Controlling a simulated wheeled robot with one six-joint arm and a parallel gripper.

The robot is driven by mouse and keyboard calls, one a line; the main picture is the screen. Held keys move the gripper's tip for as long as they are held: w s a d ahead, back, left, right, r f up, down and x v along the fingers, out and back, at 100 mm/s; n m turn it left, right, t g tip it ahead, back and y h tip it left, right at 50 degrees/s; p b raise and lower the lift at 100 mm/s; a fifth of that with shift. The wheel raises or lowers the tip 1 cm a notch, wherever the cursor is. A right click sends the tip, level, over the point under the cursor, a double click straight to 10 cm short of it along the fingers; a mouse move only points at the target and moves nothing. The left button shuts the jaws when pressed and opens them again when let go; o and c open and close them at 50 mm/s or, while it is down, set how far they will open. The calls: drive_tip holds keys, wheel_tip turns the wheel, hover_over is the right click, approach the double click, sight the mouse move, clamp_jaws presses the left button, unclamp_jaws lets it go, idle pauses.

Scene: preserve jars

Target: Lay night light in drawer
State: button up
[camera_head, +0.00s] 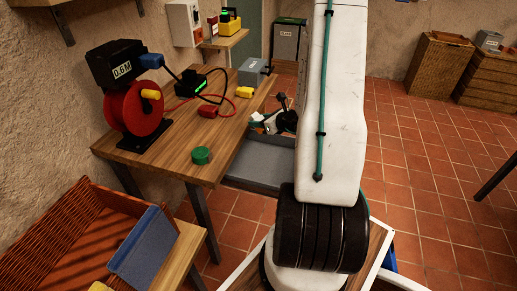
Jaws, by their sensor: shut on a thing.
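A grey open drawer (262,186) juts out beside the wooden workbench (185,155), just left of my arm. My gripper (275,124) is small in the view, above the back part of the drawer and partly hidden by my white arm link. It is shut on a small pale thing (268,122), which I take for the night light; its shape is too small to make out. I cannot tell whether this thing touches the drawer. Part of the drawer is hidden behind my arm.
The bench holds a red reel (134,112), a green round piece (202,155), a red block (208,112), a yellow piece (244,92) and a grey box (252,71). A wicker basket (58,235) stands at the front left. The tiled floor (425,165) at right is mostly clear.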

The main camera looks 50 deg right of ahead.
wheel_tip(320, 180, down, 12)
drive_tip(key=shift+f, duration=0.1)
idle(0.4)
drive_tip(key=o, duration=1)
drive_tip(key=shift+f, duration=0.1)
drive_tip(key=shift+o, duration=0.4)
